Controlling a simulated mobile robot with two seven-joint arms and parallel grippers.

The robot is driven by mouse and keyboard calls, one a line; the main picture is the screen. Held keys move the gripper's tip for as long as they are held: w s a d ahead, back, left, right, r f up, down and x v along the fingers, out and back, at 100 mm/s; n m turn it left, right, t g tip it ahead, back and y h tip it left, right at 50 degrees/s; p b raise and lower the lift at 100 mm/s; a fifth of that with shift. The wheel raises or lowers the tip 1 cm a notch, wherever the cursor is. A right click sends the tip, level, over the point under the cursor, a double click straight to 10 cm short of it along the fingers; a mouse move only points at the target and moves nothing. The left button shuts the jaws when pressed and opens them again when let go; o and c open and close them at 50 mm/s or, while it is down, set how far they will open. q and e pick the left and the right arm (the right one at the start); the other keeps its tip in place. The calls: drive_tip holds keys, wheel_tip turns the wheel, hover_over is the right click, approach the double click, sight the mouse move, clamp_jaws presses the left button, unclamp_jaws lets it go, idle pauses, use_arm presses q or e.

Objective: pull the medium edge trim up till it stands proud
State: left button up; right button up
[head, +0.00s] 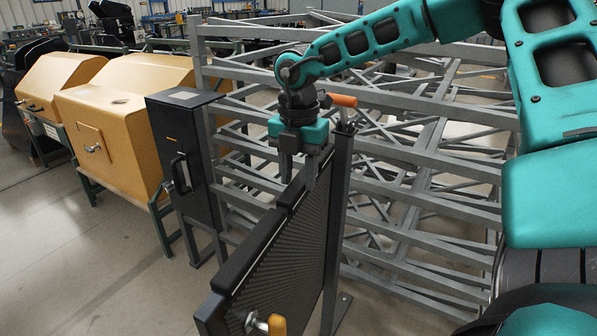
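A dark mesh panel (290,255) stands upright, with black edge trim along its top in sections. A longer near section (248,250) runs toward the bottom left. A shorter far section (291,193) lies just under my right gripper. I cannot tell by size which one is the medium edge trim. My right gripper (298,172) points down over the far section, its two fingers apart with a gap between them. Whether the fingers touch the trim is unclear. My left gripper is out of view.
A grey post (338,200) with an orange handle (342,100) stands right beside the gripper. An orange-yellow knob (276,325) sticks out at the panel's bottom. Grey metal racks (420,160) fill the back. A black cabinet (186,150) and yellow bins (120,110) stand left; the floor at front left is clear.

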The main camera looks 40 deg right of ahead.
clamp_jaws()
